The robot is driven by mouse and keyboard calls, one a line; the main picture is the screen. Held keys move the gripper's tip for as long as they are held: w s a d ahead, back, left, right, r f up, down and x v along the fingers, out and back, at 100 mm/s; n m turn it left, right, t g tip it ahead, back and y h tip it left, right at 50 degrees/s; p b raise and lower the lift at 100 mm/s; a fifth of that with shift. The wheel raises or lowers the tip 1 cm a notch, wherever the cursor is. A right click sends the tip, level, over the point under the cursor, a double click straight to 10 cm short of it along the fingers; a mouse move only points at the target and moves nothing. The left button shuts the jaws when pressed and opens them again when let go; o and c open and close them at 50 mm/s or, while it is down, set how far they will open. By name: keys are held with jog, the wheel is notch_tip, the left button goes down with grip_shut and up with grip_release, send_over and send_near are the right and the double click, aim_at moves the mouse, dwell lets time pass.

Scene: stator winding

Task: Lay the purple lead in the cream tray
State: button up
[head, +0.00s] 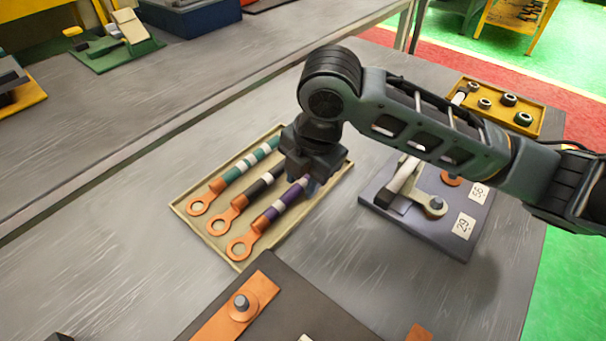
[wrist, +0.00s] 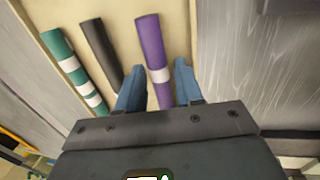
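In the wrist view the purple lead (wrist: 154,55) passes between the two blue fingers. My gripper (head: 310,180) is low over the tray at the lead's far end and hides that end in the head view. In the wrist view my gripper (wrist: 159,85) is open, one finger on each side of the lead with narrow gaps. A black lead (head: 258,188) and a green lead (head: 236,172) lie beside it, roughly parallel.
A grey-purple board (head: 440,232) with a white-handled tool and number labels lies right of the tray. A dark plate with a copper strip (head: 236,308) is in front. A yellow tray (head: 540,108) of round parts stands at the back right. Bare tabletop lies left of the tray.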

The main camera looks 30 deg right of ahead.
notch_tip(320, 180, up, 13)
jog(key=s, duration=0.2)
jog(key=shift+s+d+f, duration=0.15)
jog(key=shift+d+f, duration=0.05)
jog(key=shift+d, duration=0.15)
